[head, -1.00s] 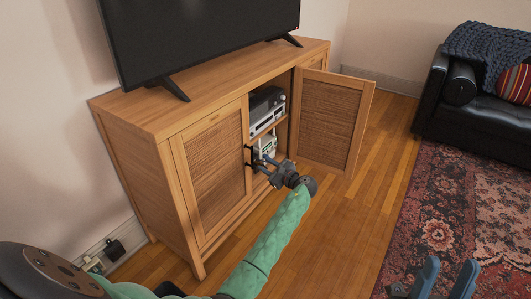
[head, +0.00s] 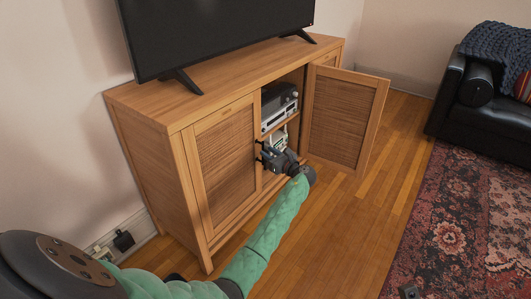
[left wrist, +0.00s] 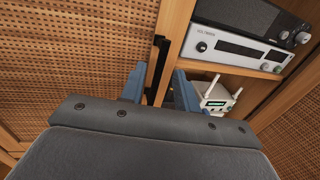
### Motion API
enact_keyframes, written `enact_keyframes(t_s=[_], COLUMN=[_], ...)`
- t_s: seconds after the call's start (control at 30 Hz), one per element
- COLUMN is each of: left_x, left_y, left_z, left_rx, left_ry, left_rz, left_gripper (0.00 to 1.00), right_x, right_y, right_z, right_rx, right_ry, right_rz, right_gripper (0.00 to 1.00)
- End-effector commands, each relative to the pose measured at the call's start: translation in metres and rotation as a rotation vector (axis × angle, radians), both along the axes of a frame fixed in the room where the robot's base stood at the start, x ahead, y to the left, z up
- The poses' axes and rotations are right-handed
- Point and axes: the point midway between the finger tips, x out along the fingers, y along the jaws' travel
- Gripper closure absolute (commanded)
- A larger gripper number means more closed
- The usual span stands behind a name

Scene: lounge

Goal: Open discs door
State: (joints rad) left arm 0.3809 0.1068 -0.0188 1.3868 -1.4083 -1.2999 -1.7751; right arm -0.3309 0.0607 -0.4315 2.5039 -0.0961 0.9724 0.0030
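The wooden TV cabinet (head: 160,150) has two woven-panel doors. Its left door (head: 228,155) looks shut; its right door (head: 340,118) stands swung open. My left gripper (head: 268,157) is at the left door's inner edge, in front of the opening. In the left wrist view its two blue fingers (left wrist: 160,88) are spread apart. The black upright handle (left wrist: 156,68) of the left door shows between them, nearer the left finger; I cannot tell whether they touch. The gripper body hides the lower handle.
A silver media player (left wrist: 232,45) sits on the cabinet shelf, with a white router (left wrist: 216,97) below. A TV (head: 215,30) stands on top. A black sofa (head: 480,100) and patterned rug (head: 460,220) are at the right. Wood floor (head: 335,225) is clear before the cabinet.

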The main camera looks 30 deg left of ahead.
Motion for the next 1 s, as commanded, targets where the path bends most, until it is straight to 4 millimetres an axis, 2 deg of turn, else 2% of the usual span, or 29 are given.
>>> enact_keyframes(t_s=[0.1,0.2,0.47,0.63,1.0], left_x=[0.004,0.006,0.007,0.007,0.007], left_y=[0.015,0.022,0.024,0.024,0.023], left_z=[-0.001,0.0,0.0,0.0,0.0], left_rx=[0.0,-0.001,-0.001,-0.001,-0.001], left_ry=[-0.001,-0.001,-0.001,-0.001,-0.001], left_rz=[0.001,0.001,0.0,0.0,-0.003], left_gripper=[0.69,0.69,0.69,1.0,1.0], right_x=[0.0,0.0,0.0,0.0,0.001], right_y=[0.001,0.001,0.001,0.001,0.001], right_z=[-0.003,-0.003,-0.002,-0.002,-0.001], right_rx=[0.003,0.006,0.006,0.006,0.006], right_ry=[-0.001,-0.001,-0.001,-0.001,-0.003], right_rz=[0.007,0.011,0.012,0.012,0.011], right_gripper=[0.64,0.64,0.64,0.64,0.64])
